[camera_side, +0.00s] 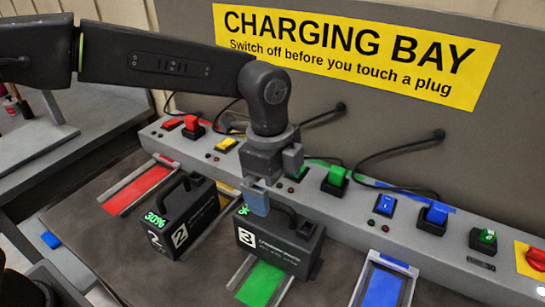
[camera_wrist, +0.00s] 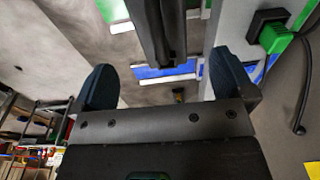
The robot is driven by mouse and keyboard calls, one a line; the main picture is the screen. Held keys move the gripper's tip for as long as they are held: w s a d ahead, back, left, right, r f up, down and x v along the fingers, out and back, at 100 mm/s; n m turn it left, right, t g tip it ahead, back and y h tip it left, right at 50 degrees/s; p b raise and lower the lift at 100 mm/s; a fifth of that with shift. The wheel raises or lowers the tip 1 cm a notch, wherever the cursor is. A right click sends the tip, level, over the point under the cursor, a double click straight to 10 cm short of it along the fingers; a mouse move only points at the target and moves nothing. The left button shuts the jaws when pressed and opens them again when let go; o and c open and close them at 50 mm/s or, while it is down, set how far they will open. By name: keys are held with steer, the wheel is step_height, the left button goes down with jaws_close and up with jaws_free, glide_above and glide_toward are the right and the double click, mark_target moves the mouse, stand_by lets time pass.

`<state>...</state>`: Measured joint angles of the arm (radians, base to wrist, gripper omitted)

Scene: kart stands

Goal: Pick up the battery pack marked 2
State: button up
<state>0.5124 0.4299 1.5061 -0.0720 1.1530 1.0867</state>
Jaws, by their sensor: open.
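The battery pack marked 2 (camera_side: 190,218) is a black case with a top handle, a white 2 label and a green 30% readout. It stands upright between the red and yellow strips in the side view. My gripper (camera_side: 274,180) is open, to the right of pack 2 and above the battery pack marked 3 (camera_side: 283,243). One finger hides part of pack 3's handle and its green readout. In the wrist view my open gripper (camera_wrist: 165,82) has a dark bar between and beyond its fingers; I cannot tell whether it is pack 3's handle.
Behind the packs runs a grey charging rail (camera_side: 325,205) with coloured switches, plugs and cables. A green bay strip (camera_side: 260,284) lies before pack 3, and a blue bay strip (camera_side: 384,286) is empty at the right. A red bay strip (camera_side: 137,190) is empty at the left.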

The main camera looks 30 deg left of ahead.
steer(key=r, duration=0.6)
steer(key=shift+a, duration=0.3)
